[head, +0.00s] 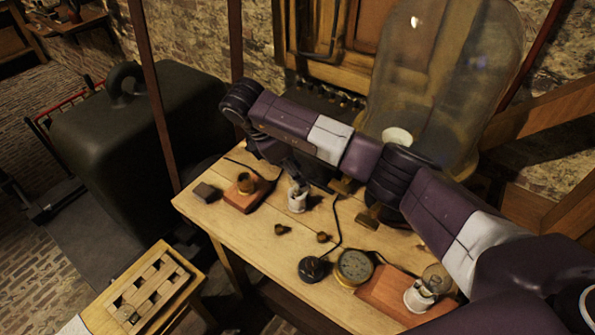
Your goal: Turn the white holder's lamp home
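A white holder (297,201) stands upright on the wooden table, left of its middle. My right arm comes in from the lower right and reaches across the table. My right gripper (295,182) points down at the top of this holder. The gripper's fingers and the holder's top overlap, so I cannot tell whether a lamp is between them or whether the fingers are closed. A second white holder (419,297) stands on a reddish wooden board at the right front, with a clear glass bulb (436,278) upright in it. My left gripper is not in view.
A brass socket on a wooden block (245,193) and a small dark block (207,193) are at the left. A round dial (354,267) and black knob (313,269) lie in front. A tall glass jar (445,70) stands behind. A slotted wooden rack (146,290) is lower left.

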